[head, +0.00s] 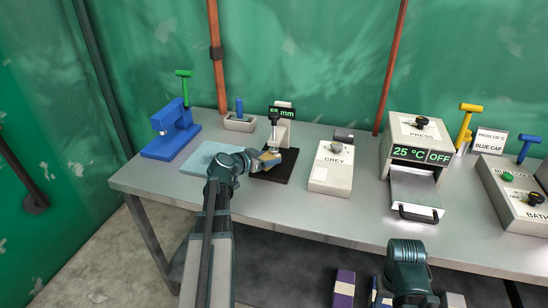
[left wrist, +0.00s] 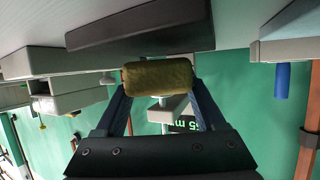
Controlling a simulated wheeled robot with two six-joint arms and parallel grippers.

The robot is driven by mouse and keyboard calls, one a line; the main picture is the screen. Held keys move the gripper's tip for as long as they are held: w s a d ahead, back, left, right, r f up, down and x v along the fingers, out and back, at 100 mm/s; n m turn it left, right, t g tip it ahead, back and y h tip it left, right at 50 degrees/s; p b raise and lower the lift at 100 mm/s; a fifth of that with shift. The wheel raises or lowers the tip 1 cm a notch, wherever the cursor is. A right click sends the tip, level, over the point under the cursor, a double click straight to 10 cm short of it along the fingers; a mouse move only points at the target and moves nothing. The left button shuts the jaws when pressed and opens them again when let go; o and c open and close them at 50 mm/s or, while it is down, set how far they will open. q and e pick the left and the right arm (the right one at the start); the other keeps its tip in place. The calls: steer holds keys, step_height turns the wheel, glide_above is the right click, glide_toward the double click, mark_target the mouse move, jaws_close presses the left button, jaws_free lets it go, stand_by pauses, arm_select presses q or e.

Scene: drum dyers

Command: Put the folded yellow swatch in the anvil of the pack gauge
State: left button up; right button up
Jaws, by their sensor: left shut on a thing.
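The folded yellow swatch (head: 270,157) is a small mustard-yellow roll or pad. My left gripper (head: 262,160) is shut on it and holds it at the left front of the pack gauge (head: 284,133). The gauge has a dark base plate, a pale post, a black-topped plunger and a green display reading about 55 mm. In the left wrist view the swatch (left wrist: 158,75) spans between the two fingertips, and part of the gauge's display (left wrist: 188,125) shows behind it. The anvil is partly hidden by the swatch and gripper; I cannot tell whether they touch. My right gripper's fingers are not visible.
A small grey tray (head: 240,123) stands behind. The GREY box (head: 331,170) stands right of the gauge; the press (head: 416,150) is farther right. Bare bench lies in front.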

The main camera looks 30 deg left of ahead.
mark_target(271, 154)
arm_select(q)
steer(key=w, duration=0.4)
steer(key=shift+d+f, duration=0.2)
steer(key=shift+d, duration=0.05)
steer(key=shift+s+f+b, duration=0.25)
steer(key=shift+f+b, duration=0.45)
steer(key=shift+b, duration=0.15)
steer(key=shift+r, duration=0.1)
